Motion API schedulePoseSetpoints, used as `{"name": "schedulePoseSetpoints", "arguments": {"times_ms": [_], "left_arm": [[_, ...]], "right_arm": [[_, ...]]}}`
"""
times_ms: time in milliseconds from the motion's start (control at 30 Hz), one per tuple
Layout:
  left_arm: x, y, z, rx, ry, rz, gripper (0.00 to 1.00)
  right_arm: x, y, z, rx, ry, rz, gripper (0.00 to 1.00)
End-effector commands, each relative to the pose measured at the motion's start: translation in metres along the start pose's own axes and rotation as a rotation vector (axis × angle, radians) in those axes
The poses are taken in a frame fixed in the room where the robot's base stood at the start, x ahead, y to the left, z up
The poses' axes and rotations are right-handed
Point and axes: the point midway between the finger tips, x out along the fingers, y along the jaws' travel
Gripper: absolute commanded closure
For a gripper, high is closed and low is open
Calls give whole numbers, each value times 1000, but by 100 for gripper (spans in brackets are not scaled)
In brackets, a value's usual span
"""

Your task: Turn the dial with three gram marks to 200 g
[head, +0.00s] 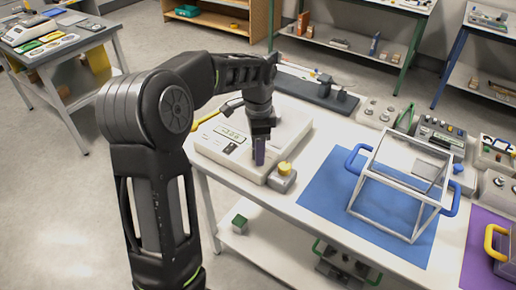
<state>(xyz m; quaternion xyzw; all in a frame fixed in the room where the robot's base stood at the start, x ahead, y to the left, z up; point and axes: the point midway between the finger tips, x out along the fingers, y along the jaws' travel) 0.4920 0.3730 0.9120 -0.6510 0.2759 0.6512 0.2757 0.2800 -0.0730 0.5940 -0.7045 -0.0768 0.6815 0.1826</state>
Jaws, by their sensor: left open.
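A small grey box with a yellow knob (284,169) stands at the front edge of the white table, and it may be the dial; any gram marks are too small to read. Just left of it is a white scale (212,151) with a lit display. My left gripper (259,156) points down over the scale's front right part, just left of the yellow knob, and looks apart from the knob. It is open, with nothing visible between its fingers. My arm hides part of the scale. My right gripper is not in view.
A white open frame with blue handles (411,184) stands on a blue mat (323,193) to the right. Several boxes with knobs (378,111) stand behind it. A purple mat (478,243) lies at far right. A dark bench device (318,90) is at the back.

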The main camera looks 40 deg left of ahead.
Motion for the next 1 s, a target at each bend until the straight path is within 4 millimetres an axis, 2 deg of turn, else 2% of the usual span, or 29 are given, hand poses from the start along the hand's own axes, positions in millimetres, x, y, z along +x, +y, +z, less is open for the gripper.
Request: {"name": "schedulePoseSetpoints", "arguments": {"times_ms": [267, 900, 1000], "left_arm": [[2, 0, 0, 0, 0, 0, 48], [2, 0, 0, 0, 0, 0, 100], [2, 0, 0, 0, 0, 0, 100]], "right_arm": [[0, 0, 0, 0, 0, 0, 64], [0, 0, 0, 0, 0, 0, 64], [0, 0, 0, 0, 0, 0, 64]]}}
